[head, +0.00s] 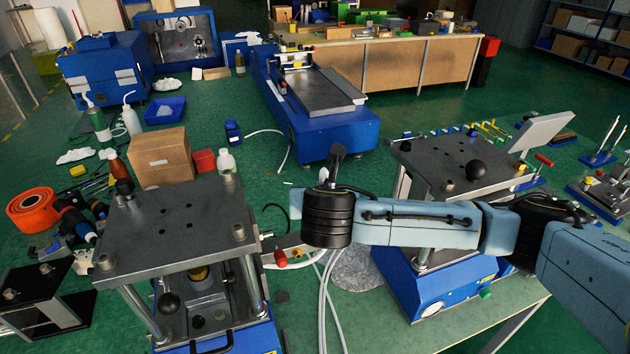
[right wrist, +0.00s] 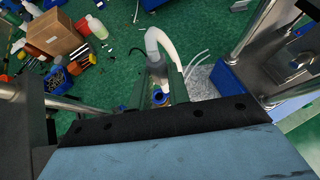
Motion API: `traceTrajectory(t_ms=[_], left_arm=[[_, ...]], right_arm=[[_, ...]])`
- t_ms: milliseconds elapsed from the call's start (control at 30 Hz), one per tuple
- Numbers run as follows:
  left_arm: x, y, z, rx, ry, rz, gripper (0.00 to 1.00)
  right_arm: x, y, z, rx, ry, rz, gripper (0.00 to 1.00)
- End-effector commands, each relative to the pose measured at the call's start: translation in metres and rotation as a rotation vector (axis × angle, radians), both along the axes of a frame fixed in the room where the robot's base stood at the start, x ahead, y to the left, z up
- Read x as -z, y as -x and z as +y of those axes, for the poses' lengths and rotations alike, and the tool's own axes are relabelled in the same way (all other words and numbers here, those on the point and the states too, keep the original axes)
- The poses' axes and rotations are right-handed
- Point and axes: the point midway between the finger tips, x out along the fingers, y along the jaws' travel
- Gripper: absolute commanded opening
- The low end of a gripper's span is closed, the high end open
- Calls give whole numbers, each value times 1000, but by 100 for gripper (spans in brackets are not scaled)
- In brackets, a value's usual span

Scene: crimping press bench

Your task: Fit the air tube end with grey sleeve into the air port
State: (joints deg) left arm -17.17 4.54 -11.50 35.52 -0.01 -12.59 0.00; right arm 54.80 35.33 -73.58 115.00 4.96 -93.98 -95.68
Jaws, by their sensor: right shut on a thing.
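In the right wrist view the white air tube (right wrist: 165,42) arches up and over. Its end with the grey sleeve (right wrist: 156,70) is between the fingers of my right gripper (right wrist: 161,82), which is shut on it. A blue ring with a dark hole (right wrist: 158,97), which looks like the air port, shows just below the sleeve. I cannot tell whether sleeve and ring touch. In the head view my right wrist hides most of this spot; only a pale tube piece (head: 275,266) shows beside it. My left gripper is out of view.
A press with a grey top plate (head: 175,222) stands at the left front, and another press (head: 455,160) stands at the right. A cardboard box (head: 160,158), bottles and loose tools lie at the left. Pale hoses (head: 327,300) hang below my wrist.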

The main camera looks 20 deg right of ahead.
Motion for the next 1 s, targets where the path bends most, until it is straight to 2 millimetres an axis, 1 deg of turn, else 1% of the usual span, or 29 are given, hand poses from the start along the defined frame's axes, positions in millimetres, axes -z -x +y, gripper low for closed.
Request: traceTrajectory(t_ms=[33,100,200,300,433,767,1000], left_arm=[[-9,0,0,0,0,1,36],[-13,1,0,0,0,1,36],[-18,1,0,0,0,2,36],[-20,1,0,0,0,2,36],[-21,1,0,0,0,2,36],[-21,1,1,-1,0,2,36],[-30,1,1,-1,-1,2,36]], right_arm=[[-3,2,0,-71,10,-32,0],[-6,0,4,-157,19,-83,0],[-9,0,8,-243,24,-135,0],[-10,-1,12,-294,22,-167,0],[-11,-1,14,-318,23,-184,0],[-11,-1,14,-318,22,-184,0],[-14,-1,14,-318,22,-183,0]])
